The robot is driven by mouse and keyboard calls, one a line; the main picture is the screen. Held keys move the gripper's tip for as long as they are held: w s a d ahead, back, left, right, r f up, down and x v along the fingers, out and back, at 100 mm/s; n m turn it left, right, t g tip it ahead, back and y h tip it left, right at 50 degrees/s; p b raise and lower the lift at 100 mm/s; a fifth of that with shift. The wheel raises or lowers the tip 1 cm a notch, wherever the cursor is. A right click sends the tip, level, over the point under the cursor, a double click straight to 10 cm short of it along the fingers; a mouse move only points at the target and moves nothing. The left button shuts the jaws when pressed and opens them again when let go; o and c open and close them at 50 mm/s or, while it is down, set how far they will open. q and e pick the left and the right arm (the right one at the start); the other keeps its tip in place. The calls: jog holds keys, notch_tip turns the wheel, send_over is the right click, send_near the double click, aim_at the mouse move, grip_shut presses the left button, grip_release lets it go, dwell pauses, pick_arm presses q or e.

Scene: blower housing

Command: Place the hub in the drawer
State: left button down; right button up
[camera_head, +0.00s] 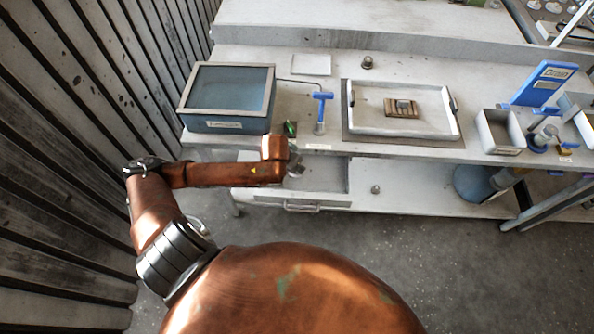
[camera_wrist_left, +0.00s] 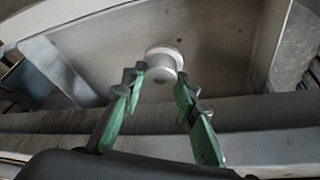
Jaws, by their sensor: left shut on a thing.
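My left gripper (camera_head: 297,166) reaches over the open drawer (camera_head: 328,178) at the front of the bench. In the left wrist view, the green-padded fingers of the gripper (camera_wrist_left: 159,80) are shut on the hub (camera_wrist_left: 164,60), a pale grey round piece with a wider rim. The hub is within the drawer's outline, with the drawer floor (camera_wrist_left: 220,45) behind it. I cannot tell whether it touches the floor. In the head view the hub is too small and hidden by the gripper to make out. My right gripper is not in view.
A blue glass-topped box (camera_head: 228,95) stands on the bench at left, beside a blue T-handled tool (camera_head: 321,112). A white tray (camera_head: 440,125) with a brown block (camera_head: 400,108) lies mid-bench. A grey bin (camera_head: 499,131) stands at right. A small knob (camera_head: 375,189) sits right of the drawer.

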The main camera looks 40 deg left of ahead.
pick_arm(q)
jog(key=shift+w+a+f, duration=0.1)
jog(key=shift+w+f, duration=0.25)
jog(key=shift+f, duration=0.05)
jog(key=f, duration=0.1)
jog(key=f+b, duration=0.1)
jog(key=f, duration=0.1)
jog(key=shift+w+f, duration=0.2)
jog(key=shift+f, duration=0.1)
jog(key=shift+r, duration=0.1)
jog(key=c, duration=1.5)
grip_release()
jog(key=p+v, duration=0.3)
jog(key=v, duration=0.9)
jog(key=shift+a, duration=0.1)
